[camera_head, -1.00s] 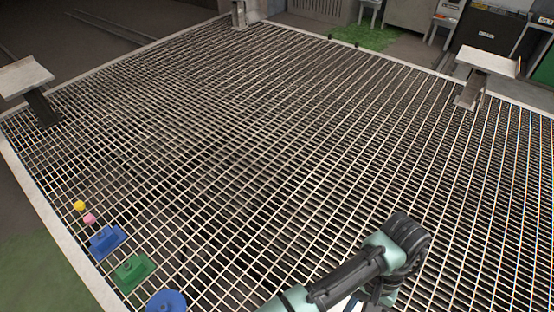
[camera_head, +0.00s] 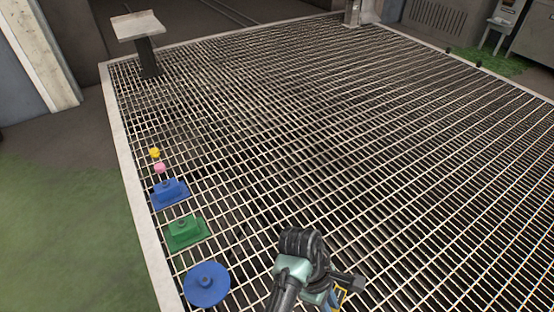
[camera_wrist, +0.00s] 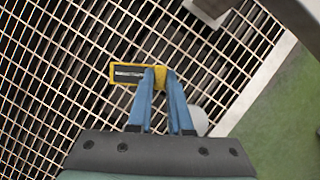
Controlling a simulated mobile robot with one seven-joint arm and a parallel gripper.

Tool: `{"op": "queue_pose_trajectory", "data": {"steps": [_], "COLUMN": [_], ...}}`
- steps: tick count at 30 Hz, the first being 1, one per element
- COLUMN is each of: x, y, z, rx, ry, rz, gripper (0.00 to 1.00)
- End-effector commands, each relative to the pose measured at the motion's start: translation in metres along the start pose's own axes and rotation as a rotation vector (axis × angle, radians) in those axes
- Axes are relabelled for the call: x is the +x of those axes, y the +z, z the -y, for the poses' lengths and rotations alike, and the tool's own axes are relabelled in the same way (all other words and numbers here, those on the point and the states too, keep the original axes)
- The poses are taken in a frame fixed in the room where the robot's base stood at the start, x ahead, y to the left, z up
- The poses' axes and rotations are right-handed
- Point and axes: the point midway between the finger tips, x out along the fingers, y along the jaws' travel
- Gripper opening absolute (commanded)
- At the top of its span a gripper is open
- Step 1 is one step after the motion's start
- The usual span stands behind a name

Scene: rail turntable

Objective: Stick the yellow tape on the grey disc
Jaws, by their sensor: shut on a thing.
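My gripper (camera_wrist: 159,82) has blue fingers and is shut on the yellow tape (camera_wrist: 122,68), a yellow rectangular frame with a dark middle that sticks out to the left of the fingertips. In the head view my gripper (camera_head: 335,293) is low in the picture, with a bit of the yellow tape (camera_head: 341,296) showing. The tape is held above the grating. A pale grey rounded thing (camera_wrist: 200,121) shows partly behind the fingers in the wrist view; I cannot tell whether it is the grey disc. No grey disc shows in the head view.
Along the grating's left edge stand a yellow piece (camera_head: 154,153), a pink piece (camera_head: 159,168), a blue block (camera_head: 169,193), a green block (camera_head: 186,232) and a blue disc (camera_head: 207,285). A grey-topped stand (camera_head: 138,26) is at the far left. The middle grating is clear.

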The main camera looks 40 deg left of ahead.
Motion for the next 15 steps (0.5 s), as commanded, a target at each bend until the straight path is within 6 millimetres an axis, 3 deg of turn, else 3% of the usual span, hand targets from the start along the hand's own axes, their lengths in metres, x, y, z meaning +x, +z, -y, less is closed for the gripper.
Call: {"op": "queue_pose_trajectory", "data": {"steps": [1,6,10,15], "x": [0.032,0.078,0.102,0.117], "y": [-0.029,-0.108,-0.154,-0.189], "z": [0.009,0.042,0.071,0.099], "rx": [-0.132,-0.539,-0.773,-0.951], "ry": [0.050,0.218,0.316,0.393], "rz": [0.006,0.001,-0.001,-0.002], "gripper": [0.00,0.00,0.00,0.00]}}
